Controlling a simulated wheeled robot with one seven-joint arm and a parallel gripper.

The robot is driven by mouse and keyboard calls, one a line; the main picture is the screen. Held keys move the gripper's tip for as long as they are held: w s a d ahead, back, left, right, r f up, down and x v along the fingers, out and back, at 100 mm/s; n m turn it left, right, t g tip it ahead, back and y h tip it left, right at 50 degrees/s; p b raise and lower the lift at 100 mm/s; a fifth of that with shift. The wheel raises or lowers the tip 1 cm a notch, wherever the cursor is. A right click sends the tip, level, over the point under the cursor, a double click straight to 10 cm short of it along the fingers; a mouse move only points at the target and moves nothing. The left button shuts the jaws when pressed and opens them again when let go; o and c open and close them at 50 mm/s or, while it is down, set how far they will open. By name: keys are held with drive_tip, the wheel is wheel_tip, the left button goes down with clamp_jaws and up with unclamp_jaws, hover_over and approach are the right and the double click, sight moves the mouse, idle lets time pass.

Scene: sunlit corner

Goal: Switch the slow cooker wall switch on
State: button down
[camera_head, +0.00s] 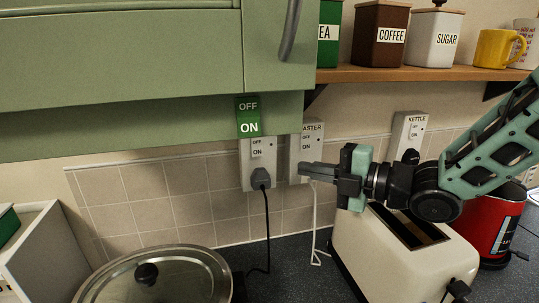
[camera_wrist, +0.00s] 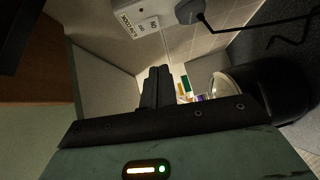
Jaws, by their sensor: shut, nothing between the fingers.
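The slow cooker wall switch (camera_head: 257,148) is on a white wall plate with small OFF and ON marks. A grey plug (camera_head: 261,179) with a black cord sits in it. A green OFF/ON sign (camera_head: 248,117) covers the plate's top in the head view. In the wrist view the plate (camera_wrist: 135,16) shows upside down at the top, its label seeming to read slow cooker. The rocker's position is too small to tell. My gripper (camera_head: 302,170) is shut and empty, its tips right of this plate, in front of the toaster plate's lower part; it shows in the wrist view (camera_wrist: 158,86).
The toaster switch plate (camera_head: 311,138) is partly behind my gripper. The kettle switch (camera_head: 408,133) is farther right. A cream toaster (camera_head: 380,262) stands below my arm, a red kettle (camera_head: 497,225) beside it. A glass-lidded pot (camera_head: 195,270) stands front left. A green cabinet (camera_head: 120,55) overhangs the switches.

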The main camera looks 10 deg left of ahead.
drive_tip(key=p, duration=0.4)
approach(255, 155)
drive_tip(key=s+a, duration=0.2)
drive_tip(key=a, duration=0.2)
drive_tip(key=shift+w+a+f+p, duration=0.1)
drive_tip(key=shift+w+a+p, duration=0.25)
drive_tip(key=shift+w, duration=0.25)
drive_tip(key=shift+w+a+f+p, duration=0.1)
drive_tip(key=shift+w+a+p, duration=0.2)
drive_tip(key=shift+w, duration=0.35)
drive_tip(key=shift+w+a+p, duration=0.25)
drive_tip(key=shift+w+p, duration=0.1)
drive_tip(key=shift+w, duration=0.25)
drive_tip(key=shift+f, duration=0.1)
drive_tip(key=b, duration=0.2)
drive_tip(key=shift+w+f+b, duration=0.15)
drive_tip(key=shift+f+b, duration=0.15)
drive_tip(key=shift+r, duration=0.35)
drive_tip(key=shift+f, duration=0.1)
